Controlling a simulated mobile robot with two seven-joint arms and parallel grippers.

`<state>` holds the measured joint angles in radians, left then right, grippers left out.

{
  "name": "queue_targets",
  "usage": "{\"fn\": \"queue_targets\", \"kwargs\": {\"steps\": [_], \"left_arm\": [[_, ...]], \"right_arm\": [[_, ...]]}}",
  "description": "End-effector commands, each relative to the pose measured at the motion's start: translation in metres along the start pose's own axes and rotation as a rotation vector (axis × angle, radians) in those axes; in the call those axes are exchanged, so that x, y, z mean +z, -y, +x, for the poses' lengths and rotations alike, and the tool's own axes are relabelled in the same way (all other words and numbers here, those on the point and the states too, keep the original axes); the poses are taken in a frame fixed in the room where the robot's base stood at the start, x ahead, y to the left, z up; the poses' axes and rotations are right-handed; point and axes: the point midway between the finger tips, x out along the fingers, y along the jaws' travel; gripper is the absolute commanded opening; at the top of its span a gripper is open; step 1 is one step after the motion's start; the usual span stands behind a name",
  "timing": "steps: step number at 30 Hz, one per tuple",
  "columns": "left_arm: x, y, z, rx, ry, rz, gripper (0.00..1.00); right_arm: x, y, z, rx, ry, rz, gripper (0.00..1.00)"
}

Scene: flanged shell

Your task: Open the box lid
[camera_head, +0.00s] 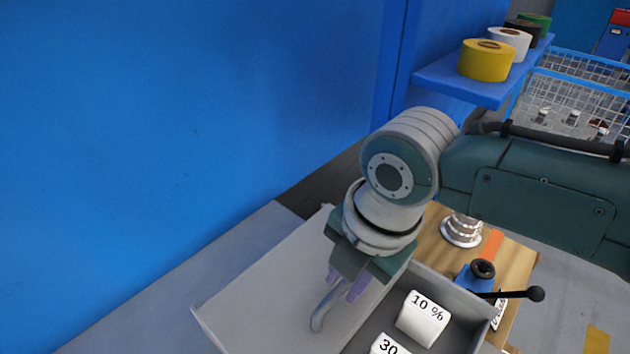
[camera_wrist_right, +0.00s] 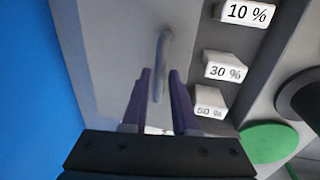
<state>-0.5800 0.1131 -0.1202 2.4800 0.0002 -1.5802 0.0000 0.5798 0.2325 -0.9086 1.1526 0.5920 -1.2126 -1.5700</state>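The box is grey, and its open compartment (camera_head: 455,290) shows at the lower right of the head view. A flat light-grey lid panel (camera_head: 260,290) lies to the left of that compartment and bears a curved grey handle (camera_head: 318,318). The handle also shows in the right wrist view (camera_wrist_right: 163,55). My right gripper (camera_head: 347,287) points down at the lid, with its purple fingers at the handle's upper end. In the right wrist view the fingers (camera_wrist_right: 162,75) are apart, with part of the handle between them and a gap visible. My left gripper is not in view.
White blocks marked 10 % (camera_head: 423,318), 30 % (camera_wrist_right: 222,70) and 50 % (camera_wrist_right: 210,101) sit in the compartment. A blue wall (camera_head: 180,130) stands left. A shelf (camera_head: 465,85) holds tape rolls. A black-knobbed lever (camera_head: 535,293) is right of the box.

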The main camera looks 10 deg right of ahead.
Motion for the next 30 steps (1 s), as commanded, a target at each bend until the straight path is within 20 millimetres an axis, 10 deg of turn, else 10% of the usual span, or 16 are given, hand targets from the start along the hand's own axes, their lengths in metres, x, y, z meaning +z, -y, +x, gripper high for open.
{"fn": "queue_targets", "kwargs": {"steps": [14,30], "left_arm": [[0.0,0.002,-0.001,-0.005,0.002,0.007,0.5],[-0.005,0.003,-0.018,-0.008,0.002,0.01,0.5]], "right_arm": [[0.001,0.0,-0.003,0.001,0.001,0.0,0.47],[0.001,0.0,-0.089,0.003,0.001,0.0,0.47]]}}
